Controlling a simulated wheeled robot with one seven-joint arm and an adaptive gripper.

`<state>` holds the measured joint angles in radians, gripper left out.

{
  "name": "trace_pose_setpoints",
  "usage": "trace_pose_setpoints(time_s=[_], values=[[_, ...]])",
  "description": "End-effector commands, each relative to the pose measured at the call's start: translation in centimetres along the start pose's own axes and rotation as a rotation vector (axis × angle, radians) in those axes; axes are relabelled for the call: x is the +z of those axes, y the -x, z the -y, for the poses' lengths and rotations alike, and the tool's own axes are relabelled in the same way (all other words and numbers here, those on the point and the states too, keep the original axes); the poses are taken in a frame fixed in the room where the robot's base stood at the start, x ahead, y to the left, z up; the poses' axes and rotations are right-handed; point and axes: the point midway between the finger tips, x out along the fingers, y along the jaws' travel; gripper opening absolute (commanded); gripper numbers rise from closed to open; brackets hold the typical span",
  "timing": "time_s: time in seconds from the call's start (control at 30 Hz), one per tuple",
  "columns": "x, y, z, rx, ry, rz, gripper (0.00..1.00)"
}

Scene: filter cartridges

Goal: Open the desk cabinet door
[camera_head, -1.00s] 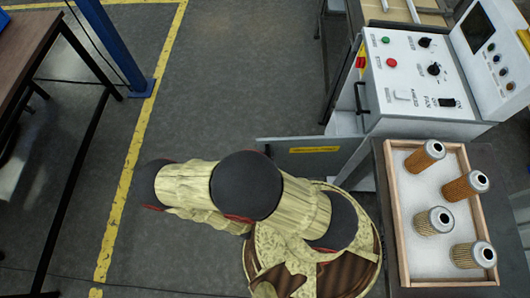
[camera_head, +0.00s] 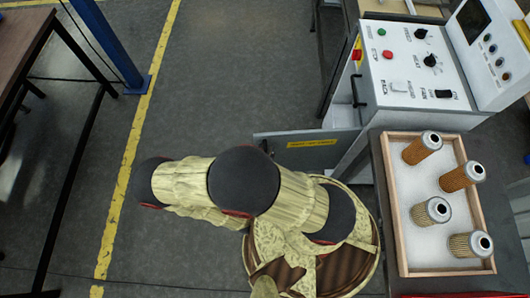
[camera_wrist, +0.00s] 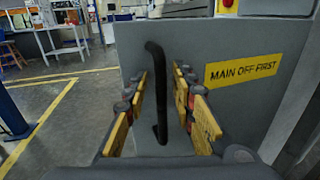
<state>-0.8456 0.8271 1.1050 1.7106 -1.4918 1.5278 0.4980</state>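The grey cabinet door (camera_head: 340,144) stands swung out to the left from the cabinet (camera_head: 366,118) in the head view. It bears a yellow label (camera_head: 312,143); in the wrist view the label (camera_wrist: 254,70) reads "MAIN OFF FIRST". The door's black upright handle (camera_wrist: 158,95) shows in the wrist view, and its top shows at the door's left end in the head view. My gripper (camera_wrist: 158,108) is open, its yellow-padded fingers on either side of the handle with gaps visible. In the head view my arm hides the gripper.
A wooden tray (camera_head: 400,225) with several filter cartridges stands on a dark surface at right. The control panel (camera_head: 410,65) with buttons and switches tops the cabinet. A table (camera_head: 35,35) and blue post (camera_head: 105,45) stand at left. Floor left of the door is clear.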

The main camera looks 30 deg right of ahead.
Motion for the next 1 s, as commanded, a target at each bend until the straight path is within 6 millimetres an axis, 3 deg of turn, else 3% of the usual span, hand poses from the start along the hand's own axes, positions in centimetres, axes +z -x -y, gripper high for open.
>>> trace_pose_setpoints(time_s=[0.27, 1.0], values=[[0.0, 0.9, -0.1, 0.003, 0.001, 0.0, 0.26], [0.0, 9.2, -0.1, 0.005, -0.001, 0.0, 0.26]])
